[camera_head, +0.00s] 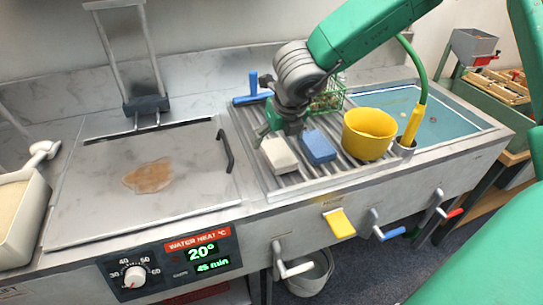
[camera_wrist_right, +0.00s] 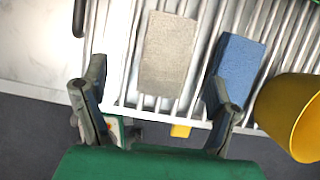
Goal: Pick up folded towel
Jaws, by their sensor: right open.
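A pale beige, flat, towel-like block (camera_head: 278,154) lies on the ribbed metal drainer; it also shows in the right wrist view (camera_wrist_right: 168,52). A blue block (camera_head: 319,147) lies just to its right, and it shows in the wrist view too (camera_wrist_right: 238,68). I cannot tell for sure which one is the folded towel. My right gripper (camera_head: 283,130) is over the drainer, just behind and above the two blocks. In the wrist view my right gripper (camera_wrist_right: 160,95) is open and empty, with the beige block ahead between its fingers. My left gripper is not in view.
A yellow bowl (camera_head: 369,133) stands right of the blue block. A green wire basket (camera_head: 328,97) and a blue-handled tool (camera_head: 252,97) are behind. A metal lid (camera_head: 90,215) with a brown patch is at left. A yellow-handled hose (camera_head: 414,125) stands by the blue basin (camera_head: 440,128).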

